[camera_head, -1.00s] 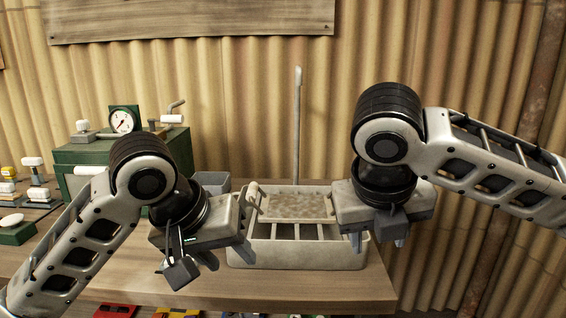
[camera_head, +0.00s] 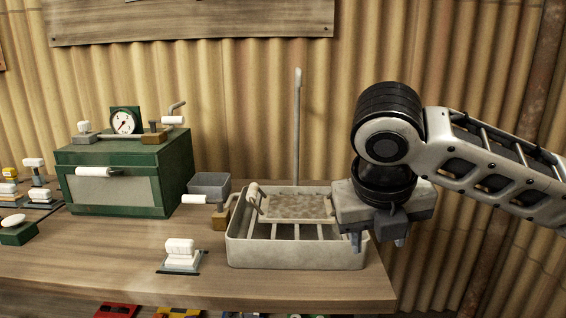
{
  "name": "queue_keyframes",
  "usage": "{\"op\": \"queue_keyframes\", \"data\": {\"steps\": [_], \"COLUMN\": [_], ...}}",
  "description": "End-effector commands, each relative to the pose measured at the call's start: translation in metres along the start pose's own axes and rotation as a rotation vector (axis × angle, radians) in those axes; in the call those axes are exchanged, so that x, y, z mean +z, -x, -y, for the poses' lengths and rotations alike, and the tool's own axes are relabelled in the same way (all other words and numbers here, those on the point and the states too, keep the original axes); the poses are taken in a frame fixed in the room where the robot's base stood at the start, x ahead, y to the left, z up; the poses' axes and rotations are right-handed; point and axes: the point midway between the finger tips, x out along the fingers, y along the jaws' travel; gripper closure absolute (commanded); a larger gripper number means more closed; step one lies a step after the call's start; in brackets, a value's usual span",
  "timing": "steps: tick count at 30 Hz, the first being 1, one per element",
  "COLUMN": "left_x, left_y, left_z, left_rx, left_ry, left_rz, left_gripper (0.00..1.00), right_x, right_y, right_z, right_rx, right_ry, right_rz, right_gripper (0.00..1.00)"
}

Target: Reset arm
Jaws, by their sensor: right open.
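My right gripper (camera_head: 379,240) is over the right end of the metal tray (camera_head: 298,256) on the workbench. Its fingers point down, apart and with nothing seen between them. It hides the tray's back right corner, and I cannot tell whether the fingers touch the tray. My right arm (camera_head: 490,160) comes in from the right edge. My left arm and left gripper are not in the picture.
A green box (camera_head: 120,180) with a gauge (camera_head: 124,122) stands at the back left. A white-topped switch (camera_head: 180,254) sits left of the tray. A grey bin (camera_head: 209,186) and an upright rod (camera_head: 297,125) stand behind. The bench front (camera_head: 120,270) is clear.

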Motion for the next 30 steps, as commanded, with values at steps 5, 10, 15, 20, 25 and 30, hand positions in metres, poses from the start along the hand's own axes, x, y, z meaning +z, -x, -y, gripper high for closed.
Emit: {"op": "queue_keyframes", "data": {"steps": [5,10,15,20,25,30], "left_x": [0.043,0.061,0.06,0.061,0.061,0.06], "left_y": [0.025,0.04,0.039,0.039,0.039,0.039], "left_z": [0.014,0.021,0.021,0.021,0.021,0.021], "left_rx": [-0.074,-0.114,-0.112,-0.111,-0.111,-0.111], "left_ry": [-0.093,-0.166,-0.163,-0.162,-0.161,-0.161], "left_rz": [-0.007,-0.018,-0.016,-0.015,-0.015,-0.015], "left_gripper": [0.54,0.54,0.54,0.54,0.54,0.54], "right_x": [0.0,-0.004,-0.014,-0.026,-0.046,-0.069], "right_y": [0.0,-0.012,-0.038,-0.062,-0.091,-0.123], "right_z": [0.0,-0.012,-0.049,-0.086,-0.132,-0.167], "right_rx": [0.0,0.044,0.189,0.344,0.551,0.754], "right_ry": [0.0,-0.033,-0.177,-0.359,-0.666,-1.122], "right_rz": [0.0,-0.01,-0.029,-0.076,-0.186,-0.362], "right_gripper": [0.54,0.54,0.54,0.54,0.54,0.54]}}
